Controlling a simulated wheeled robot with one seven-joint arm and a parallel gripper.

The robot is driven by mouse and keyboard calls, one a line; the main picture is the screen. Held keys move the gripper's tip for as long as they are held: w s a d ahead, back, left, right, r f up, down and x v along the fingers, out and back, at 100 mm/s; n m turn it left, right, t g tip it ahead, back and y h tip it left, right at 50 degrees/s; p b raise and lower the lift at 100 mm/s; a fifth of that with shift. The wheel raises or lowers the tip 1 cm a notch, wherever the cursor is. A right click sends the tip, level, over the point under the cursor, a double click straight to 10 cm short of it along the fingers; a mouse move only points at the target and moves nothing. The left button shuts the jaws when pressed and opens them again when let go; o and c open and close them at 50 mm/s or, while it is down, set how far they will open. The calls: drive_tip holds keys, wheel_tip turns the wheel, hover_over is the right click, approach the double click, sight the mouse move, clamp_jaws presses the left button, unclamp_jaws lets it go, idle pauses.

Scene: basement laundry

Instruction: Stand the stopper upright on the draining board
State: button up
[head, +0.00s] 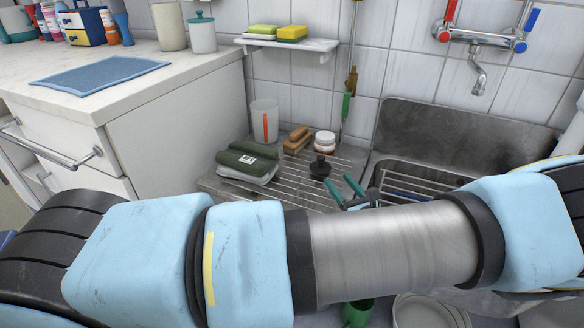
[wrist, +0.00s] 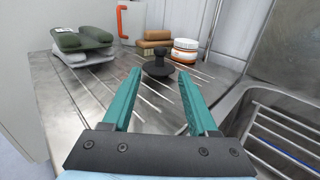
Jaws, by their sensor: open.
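The black stopper (head: 320,168) is on the ribbed metal draining board (head: 222,186), a disc with a knob on top. It appears upright, knob up, and also shows in the wrist view (wrist: 158,66). My gripper (head: 343,188) is open and empty, with teal fingers. In the wrist view the fingers (wrist: 160,80) point toward the stopper, which lies just beyond the fingertips and between their lines. No contact shows. In the head view my arm crosses the front and hides the near part of the board.
Folded green and grey cloths (head: 247,160) lie left of the stopper. A brown brush (head: 297,139), an orange-banded jar (head: 325,141) and a clear jug (head: 264,121) stand behind it. The steel sink (head: 425,130) with a wire rack is to the right.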

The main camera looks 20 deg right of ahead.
drive_tip(key=w+a+n+g+y, duration=0.1)
drive_tip(key=a+n+y, duration=0.1)
drive_tip(key=a, duration=0.2)
drive_tip(key=w+a+r+n+g+y, duration=0.1)
drive_tip(key=w+a+n+g+y, duration=0.1)
drive_tip(key=a, duration=0.3)
drive_tip(key=w+a+n+g+y, duration=0.2)
drive_tip(key=a+n+y, duration=0.1)
drive_tip(key=a+n, duration=0.1)
drive_tip(key=shift+w+a+r, duration=0.1)
drive_tip(key=shift+a+r, duration=0.05)
drive_tip(key=a+r+n+g+y, duration=0.1)
drive_tip(key=a+n+g, duration=0.65)
drive_tip(key=a, duration=0.35)
drive_tip(key=s+a+r+n+g+h, duration=0.4)
drive_tip(key=s+a+r+n+h, duration=0.2)
drive_tip(key=a+r+n, duration=0.8)
drive_tip(key=a+n+h, duration=0.1)
drive_tip(key=n+h, duration=0.1)
drive_tip(key=n, duration=0.3)
drive_tip(key=shift+s+h, duration=0.2)
drive_tip(key=shift+h, duration=0.2)
drive_tip(key=shift+r, duration=0.15)
wheel_tip(320, 180, up, 14)
drive_tip(key=p, duration=1.4)
drive_tip(key=shift+r, duration=0.15)
